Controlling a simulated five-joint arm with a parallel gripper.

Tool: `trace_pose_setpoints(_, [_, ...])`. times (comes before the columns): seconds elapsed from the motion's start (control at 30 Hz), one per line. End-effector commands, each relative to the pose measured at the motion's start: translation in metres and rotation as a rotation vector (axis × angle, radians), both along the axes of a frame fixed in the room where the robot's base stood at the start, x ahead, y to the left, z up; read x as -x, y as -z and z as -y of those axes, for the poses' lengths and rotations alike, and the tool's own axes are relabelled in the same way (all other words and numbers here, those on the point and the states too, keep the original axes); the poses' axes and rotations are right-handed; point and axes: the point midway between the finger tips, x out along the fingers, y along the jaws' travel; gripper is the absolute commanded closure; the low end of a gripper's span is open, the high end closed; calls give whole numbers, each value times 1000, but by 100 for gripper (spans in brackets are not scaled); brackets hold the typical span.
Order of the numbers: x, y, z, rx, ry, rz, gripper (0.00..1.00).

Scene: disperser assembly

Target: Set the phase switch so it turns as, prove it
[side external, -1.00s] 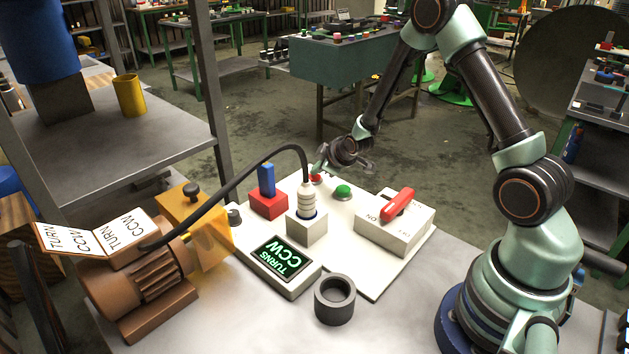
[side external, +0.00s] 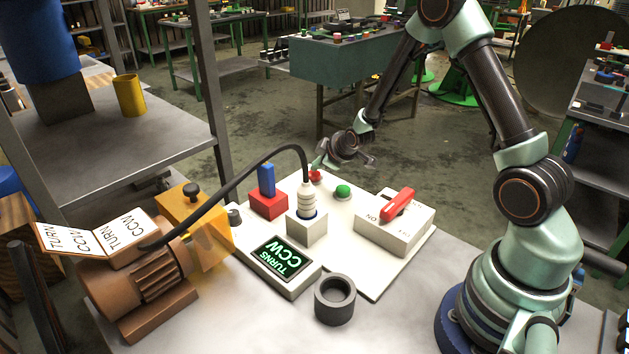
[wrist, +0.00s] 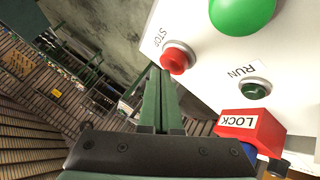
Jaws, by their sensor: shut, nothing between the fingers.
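A card (side external: 100,238) on the brown motor (side external: 150,285) reads "TURN CCW". A red lever (side external: 398,204) sits on a white box marked "ON". A red block (side external: 268,206) with a blue upright piece (side external: 266,180) is labelled "LOCK" in the wrist view (wrist: 235,121). My gripper (side external: 318,164) is shut and empty at the board's far edge. In the wrist view its fingertips (wrist: 158,72) are beside the red STOP button (wrist: 176,58); contact cannot be told. I cannot tell which control is the phase switch.
A green dome (side external: 342,191) and a dark green RUN button (wrist: 255,88) are near the STOP button. A black cable (side external: 235,182) arches from the motor to a white plug (side external: 306,198). A grey ring (side external: 335,300) stands at the front.

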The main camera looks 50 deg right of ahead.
Motion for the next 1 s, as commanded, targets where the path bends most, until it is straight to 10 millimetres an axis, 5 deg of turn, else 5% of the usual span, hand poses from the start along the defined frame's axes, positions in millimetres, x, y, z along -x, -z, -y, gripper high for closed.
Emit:
trace_pose_setpoints(0.47, [-1, -9, 0, 1, 0, 4, 100])
trace_pose_setpoints(1.0, [-1, -54, 0, 1, 0, 5, 100])
